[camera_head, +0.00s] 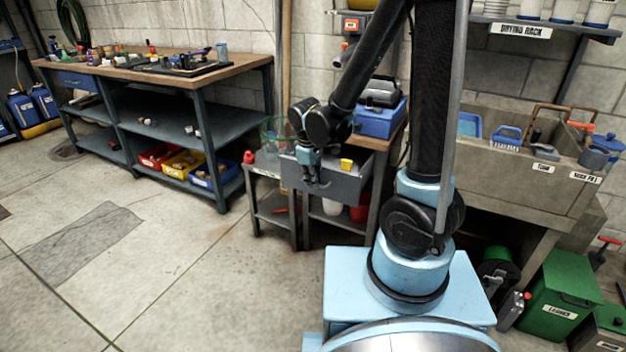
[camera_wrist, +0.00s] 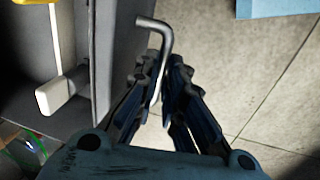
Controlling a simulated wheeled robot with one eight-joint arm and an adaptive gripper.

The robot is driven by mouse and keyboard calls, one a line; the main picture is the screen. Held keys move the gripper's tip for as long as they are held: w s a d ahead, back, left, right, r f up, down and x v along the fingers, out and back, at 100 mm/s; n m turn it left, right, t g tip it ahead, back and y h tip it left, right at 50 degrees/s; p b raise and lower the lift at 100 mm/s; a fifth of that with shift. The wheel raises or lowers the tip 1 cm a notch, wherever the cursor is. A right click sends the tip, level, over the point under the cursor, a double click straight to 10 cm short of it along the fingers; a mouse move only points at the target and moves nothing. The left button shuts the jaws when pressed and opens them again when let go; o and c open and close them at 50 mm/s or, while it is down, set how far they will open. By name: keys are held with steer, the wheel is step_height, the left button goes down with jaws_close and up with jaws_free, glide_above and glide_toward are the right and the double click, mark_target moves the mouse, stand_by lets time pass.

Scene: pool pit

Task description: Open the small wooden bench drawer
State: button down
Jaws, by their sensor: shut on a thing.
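The small bench's drawer (camera_head: 345,188) is grey and sticks out from under the wooden top (camera_head: 385,138), with its inside showing from above. In the wrist view the drawer front (camera_wrist: 122,45) runs down the left side. A bent metal handle (camera_wrist: 153,24) stands out from that front. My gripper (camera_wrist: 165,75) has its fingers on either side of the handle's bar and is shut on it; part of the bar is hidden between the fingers. In the head view my gripper (camera_head: 317,183) is at the drawer's front face, and the handle is hidden there.
A yellow thing (camera_head: 346,164) lies in the drawer. A blue case (camera_head: 380,121) stands on the bench top. A red-capped item (camera_head: 248,157) stands left of the drawer. A long workbench (camera_head: 155,67) is at the left, a sink (camera_head: 535,180) at the right. The floor in front is clear.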

steer(key=c, duration=1.7)
jaws_free()
steer(key=shift+s+a+r, duration=0.15)
steer(key=shift+s+r, duration=0.15)
steer(key=shift+r, duration=1.65)
steer(key=shift+s+a+r, duration=0.1)
steer(key=shift+s+r, duration=0.25)
steer(key=shift+r, duration=1.6)
steer(key=shift+s+a+r, duration=0.15)
steer(key=shift+s+r, duration=0.15)
steer(key=shift+r, duration=1.65)
steer(key=s+d+m, duration=0.4)
steer(key=d+m, duration=0.2)
steer(key=d, duration=1.1)
steer(key=s+d+f+m, duration=0.1)
steer(key=s+d+m, duration=0.1)
steer(key=s+d, duration=0.1)
steer(key=s+d+f+m, duration=0.1)
steer(key=s+d+m, duration=0.1)
steer(key=s+d, duration=0.1)
steer(key=s+d+f+m, duration=0.1)
steer(key=s+d+m, duration=0.2)
steer(key=shift+f+y, duration=0.3)
steer(key=shift+y, duration=0.1)
